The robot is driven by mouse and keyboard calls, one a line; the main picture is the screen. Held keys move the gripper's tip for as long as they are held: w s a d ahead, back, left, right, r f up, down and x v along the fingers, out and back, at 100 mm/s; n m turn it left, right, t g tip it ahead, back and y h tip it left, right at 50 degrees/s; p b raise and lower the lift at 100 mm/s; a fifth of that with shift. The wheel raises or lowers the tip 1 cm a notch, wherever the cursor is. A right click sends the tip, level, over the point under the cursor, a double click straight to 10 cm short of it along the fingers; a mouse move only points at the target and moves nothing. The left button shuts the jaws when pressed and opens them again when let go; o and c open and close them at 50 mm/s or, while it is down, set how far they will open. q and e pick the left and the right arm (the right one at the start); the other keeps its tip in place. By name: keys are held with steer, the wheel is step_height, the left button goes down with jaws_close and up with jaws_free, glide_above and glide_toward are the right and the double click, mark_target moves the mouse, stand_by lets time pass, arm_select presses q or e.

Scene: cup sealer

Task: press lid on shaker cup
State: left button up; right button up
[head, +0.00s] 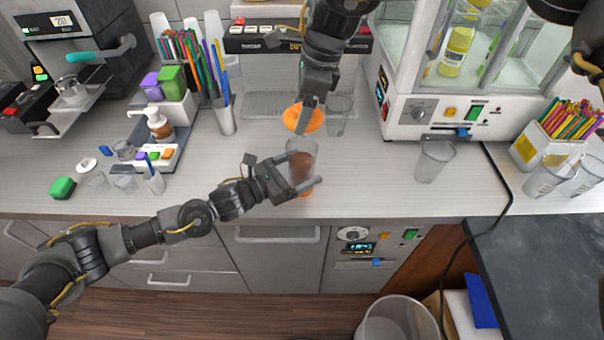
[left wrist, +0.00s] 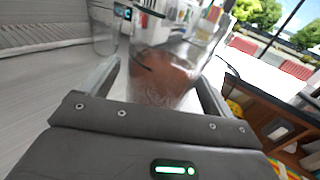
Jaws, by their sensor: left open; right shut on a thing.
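The clear shaker cup (head: 303,158), with brown contents low inside, stands upright near the counter's front edge. Orange shows at its bottom. My left gripper (head: 305,176) is open with its fingers on either side of the cup. In the left wrist view the cup (left wrist: 165,75) stands between the two fingers (left wrist: 165,85); contact is unclear. My right gripper (head: 302,127) comes down from the top, shut on the orange lid (head: 312,117). The lid appears above and behind the cup's mouth in the head view, and the gripper hides part of it.
An empty clear cup (head: 338,116) stands just behind and right of the shaker cup. Another clear cup (head: 434,161) stands further right, before a white glass-sided machine (head: 440,118). Pens, a pump bottle (head: 159,124) and small cups crowd the left. The counter's front centre-right is clear.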

arm_select(q)
steer(key=c, duration=1.5)
arm_select(e)
steer(key=shift+d+x, duration=0.25)
steer(key=shift+x, duration=0.95)
steer(key=shift+d+x, duration=0.25)
steer(key=shift+x, duration=0.95)
steer(key=shift+w+f, duration=0.1)
steer(key=shift+f, duration=0.1)
steer(key=shift+f, duration=0.85)
steer(key=shift+f, duration=0.55)
steer(key=o, duration=1)
steer(key=shift+o, duration=0.2)
